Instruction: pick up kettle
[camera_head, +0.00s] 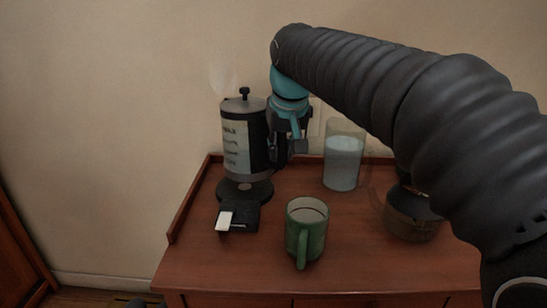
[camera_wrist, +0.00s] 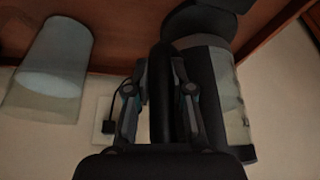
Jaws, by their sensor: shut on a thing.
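The kettle (camera_head: 236,145), a cylinder with a printed pale panel, black back and knobbed lid, is upright at the back left of the wooden cabinet. Its bottom looks slightly above the round black base (camera_head: 258,192), whose top partly shows. My gripper (camera_head: 297,146) is on the kettle's right side. In the wrist view, the two fingers of my gripper (camera_wrist: 160,95) are shut on the kettle's black handle (camera_wrist: 162,70). The kettle body (camera_wrist: 222,85) is right of the fingers there. The exact finger contact is dark.
A clear container of pale liquid (camera_head: 342,165) stands right of my gripper. A green mug (camera_head: 305,235) is in front, and a dark pot (camera_head: 408,222) is at right, partly behind my arm. A black box (camera_head: 240,220) lies at front left. Raised edges (camera_head: 188,205) bound the cabinet top.

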